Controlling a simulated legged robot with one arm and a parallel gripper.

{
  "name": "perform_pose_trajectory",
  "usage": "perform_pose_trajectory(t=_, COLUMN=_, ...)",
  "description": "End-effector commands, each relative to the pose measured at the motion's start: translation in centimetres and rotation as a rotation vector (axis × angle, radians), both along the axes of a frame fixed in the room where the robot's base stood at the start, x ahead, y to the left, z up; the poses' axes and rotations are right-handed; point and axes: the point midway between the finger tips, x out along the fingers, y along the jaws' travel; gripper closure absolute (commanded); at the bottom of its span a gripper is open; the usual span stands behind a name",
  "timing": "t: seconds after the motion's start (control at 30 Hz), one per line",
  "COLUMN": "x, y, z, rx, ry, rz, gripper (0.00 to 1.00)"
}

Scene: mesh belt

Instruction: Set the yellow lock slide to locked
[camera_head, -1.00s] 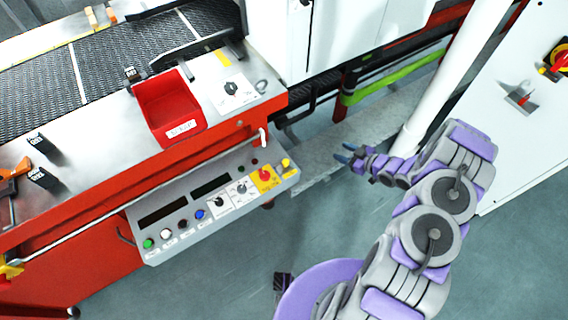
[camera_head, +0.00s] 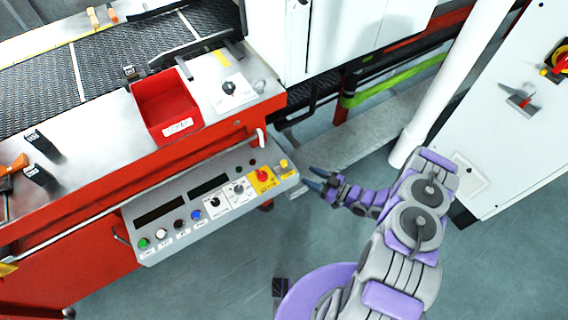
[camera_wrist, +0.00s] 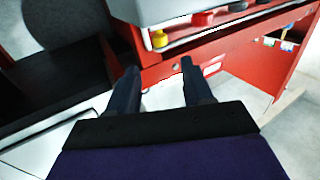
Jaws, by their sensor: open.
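A small yellow piece (camera_head: 284,164), which looks like the lock slide, sits at the right end of the grey control panel (camera_head: 150,255), beside the red knob on its yellow plate. A yellow piece also shows at the panel edge in the wrist view (camera_wrist: 160,39). Its exact position, locked or not, is too small to tell. My gripper (camera_head: 314,178) is open and empty, just right of the panel's right end, with a small gap. In the wrist view my fingers (camera_wrist: 158,72) point toward the panel, apart from the yellow piece.
The red knob (camera_head: 263,175), rotary switches and several coloured buttons line the panel. A red bin (camera_head: 168,105) stands on the metal top behind it. A white post (camera_head: 455,90) and a white cabinet (camera_head: 510,135) stand to the right. Grey floor lies below the panel.

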Motion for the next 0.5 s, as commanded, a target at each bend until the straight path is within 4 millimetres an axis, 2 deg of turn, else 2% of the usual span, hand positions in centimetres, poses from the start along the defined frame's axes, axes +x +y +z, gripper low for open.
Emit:
perform_pose_trajectory(t=0.03, x=0.4, y=0.9, z=-0.1, rx=0.0, ry=-0.001, rz=0.005, gripper=0.5)
perform_pose_trajectory(t=0.5, x=4.0, y=7.5, z=-0.2, rx=0.0, ry=-0.002, rz=0.004, gripper=0.5)
